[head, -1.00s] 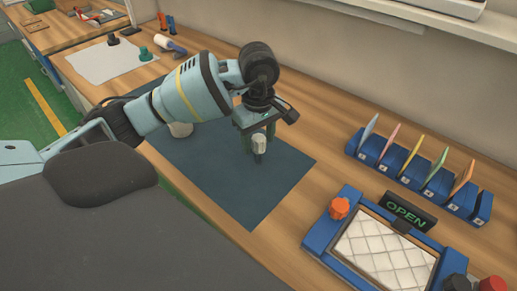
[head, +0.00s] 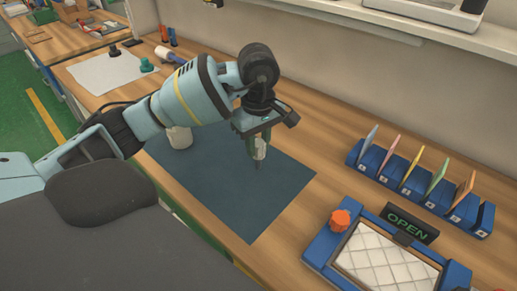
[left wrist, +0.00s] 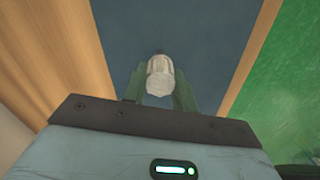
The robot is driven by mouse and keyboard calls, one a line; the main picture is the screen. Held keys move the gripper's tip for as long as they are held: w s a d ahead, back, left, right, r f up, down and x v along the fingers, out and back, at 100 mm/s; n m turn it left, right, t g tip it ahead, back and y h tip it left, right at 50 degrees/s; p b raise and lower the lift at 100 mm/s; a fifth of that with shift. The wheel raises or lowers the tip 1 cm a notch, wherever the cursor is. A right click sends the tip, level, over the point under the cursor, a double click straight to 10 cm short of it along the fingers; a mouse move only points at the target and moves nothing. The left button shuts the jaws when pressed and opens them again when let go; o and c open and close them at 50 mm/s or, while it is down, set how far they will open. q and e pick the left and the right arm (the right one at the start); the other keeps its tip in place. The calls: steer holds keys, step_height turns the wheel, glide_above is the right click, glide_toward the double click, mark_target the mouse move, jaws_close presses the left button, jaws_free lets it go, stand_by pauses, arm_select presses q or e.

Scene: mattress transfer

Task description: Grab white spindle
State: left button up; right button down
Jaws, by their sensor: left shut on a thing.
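My left gripper (head: 257,148) hangs over the dark blue mat (head: 215,190), pointing down. It is shut on the white spindle (head: 260,152), whose thin dark tip points down at the mat. In the left wrist view the spindle's round, ribbed white end (left wrist: 160,76) sits between the two green fingers (left wrist: 158,95). The fingers hide part of the spindle. The tip seems to be clear of the mat. My right gripper is not in view.
A white cylinder (head: 180,137) stands on the mat, partly behind my arm. To the right are a blue rack of coloured cards (head: 420,188), an OPEN sign (head: 405,223) and a blue-framed tray (head: 322,245) with an orange knob. A white sheet (head: 100,72) lies at the back left.

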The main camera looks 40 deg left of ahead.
arm_select(q)
steer(key=shift+r, duration=0.85)
steer(key=s+r+b, duration=0.1)
steer(key=s, duration=1.5)
steer(key=shift+a+b, duration=0.35)
steer(key=shift+a, duration=0.1)
steer(key=shift+w+r, duration=0.1)
steer(key=shift+r, duration=0.05)
